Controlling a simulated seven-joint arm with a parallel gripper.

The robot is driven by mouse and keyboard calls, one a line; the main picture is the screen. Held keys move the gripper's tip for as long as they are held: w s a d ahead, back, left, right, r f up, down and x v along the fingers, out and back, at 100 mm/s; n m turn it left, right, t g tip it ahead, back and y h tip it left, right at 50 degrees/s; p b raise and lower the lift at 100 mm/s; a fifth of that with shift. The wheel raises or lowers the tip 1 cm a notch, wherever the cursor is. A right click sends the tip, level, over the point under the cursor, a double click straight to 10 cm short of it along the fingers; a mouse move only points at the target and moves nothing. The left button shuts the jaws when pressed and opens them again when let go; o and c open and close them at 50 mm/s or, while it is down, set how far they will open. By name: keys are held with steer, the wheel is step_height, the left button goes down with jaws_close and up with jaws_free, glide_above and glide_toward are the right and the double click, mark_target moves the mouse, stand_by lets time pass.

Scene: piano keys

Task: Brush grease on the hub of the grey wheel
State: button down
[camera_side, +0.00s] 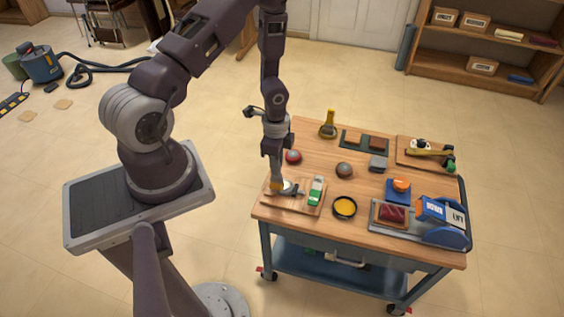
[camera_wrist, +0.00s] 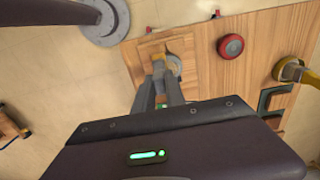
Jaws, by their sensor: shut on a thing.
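A wooden board (camera_side: 306,208) lies at the near left corner of the table. A pale grey round piece, seemingly the grey wheel (camera_side: 289,187), sits on it and also shows in the wrist view (camera_wrist: 176,64). My gripper (camera_side: 276,183) points down at the board, right beside this wheel; in the wrist view its fingers (camera_wrist: 160,70) reach the wheel's left edge. The gripper is shut on a small tan-orange thing, seemingly the brush (camera_side: 275,188), mostly hidden by the fingers. I cannot tell whether it touches the hub. A black-rimmed yellow dish (camera_side: 344,207), possibly grease, stands right of the board.
A green-and-white piece (camera_side: 316,190) stands on the board's right side. A yellow object (camera_side: 328,125) stands at the back. A blue machine (camera_side: 445,222) occupies the right front corner.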

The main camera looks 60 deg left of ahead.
steer(key=shift+r, duration=3.8)
steer(key=shift+f, duration=0.1)
steer(key=shift+f, duration=3.3)
steer(key=shift+w+f, duration=0.4)
steer(key=shift+f, duration=0.15)
steer(key=shift+w, duration=2.25)
steer(key=shift+s+f, duration=0.1)
steer(key=shift+s, duration=2.6)
steer(key=shift+r, duration=4.05)
steer(key=shift+f, duration=0.15)
